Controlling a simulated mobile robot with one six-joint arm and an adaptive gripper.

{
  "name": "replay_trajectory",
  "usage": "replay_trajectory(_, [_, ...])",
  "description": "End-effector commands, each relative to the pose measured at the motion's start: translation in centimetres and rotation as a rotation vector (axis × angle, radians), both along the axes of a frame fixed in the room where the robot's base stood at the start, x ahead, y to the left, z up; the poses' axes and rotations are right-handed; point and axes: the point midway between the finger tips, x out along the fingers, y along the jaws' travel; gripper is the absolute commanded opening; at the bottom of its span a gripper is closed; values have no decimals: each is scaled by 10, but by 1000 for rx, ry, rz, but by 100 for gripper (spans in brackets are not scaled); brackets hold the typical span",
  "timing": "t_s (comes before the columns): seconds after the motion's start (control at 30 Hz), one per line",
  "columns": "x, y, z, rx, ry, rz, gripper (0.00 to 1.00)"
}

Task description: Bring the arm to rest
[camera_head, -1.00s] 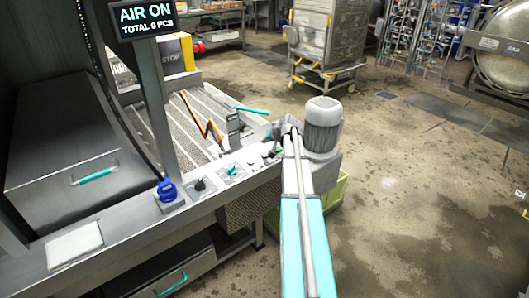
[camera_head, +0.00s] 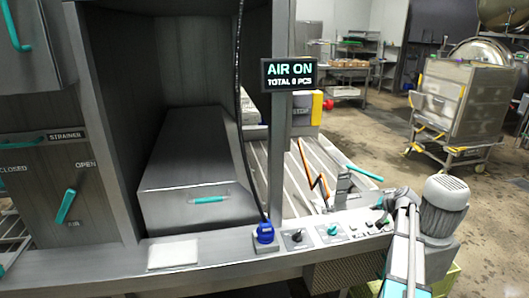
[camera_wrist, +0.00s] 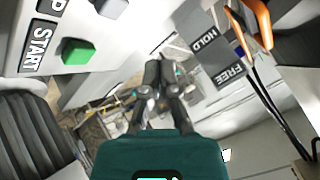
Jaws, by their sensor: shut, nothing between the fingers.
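My gripper (camera_wrist: 155,72) shows in the wrist view with its two dark fingers together and nothing between them. It is apart from a panel with a green button (camera_wrist: 78,51) beside a START label (camera_wrist: 33,47), at the left. A plate with HOLD and FREE labels (camera_wrist: 217,55) is at the right of the fingertips. In the head view a white and turquoise arm link (camera_head: 401,250), which seems mine, reaches up from the bottom right. The fingers cannot be made out there.
A control ledge with a blue knob (camera_head: 265,232) and a turquoise knob (camera_head: 332,230) runs below the AIR ON display (camera_head: 289,74). An orange handle (camera_wrist: 262,22) is close at the wrist view's upper right. A steel cart (camera_head: 462,100) stands on open floor behind.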

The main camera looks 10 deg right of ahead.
Motion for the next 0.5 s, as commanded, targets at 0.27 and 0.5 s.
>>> replay_trajectory(0.27, [-1,36,-1,-5,38,47,0])
replay_trajectory(0.5, [-9,120,-6,-24,140,162,0])
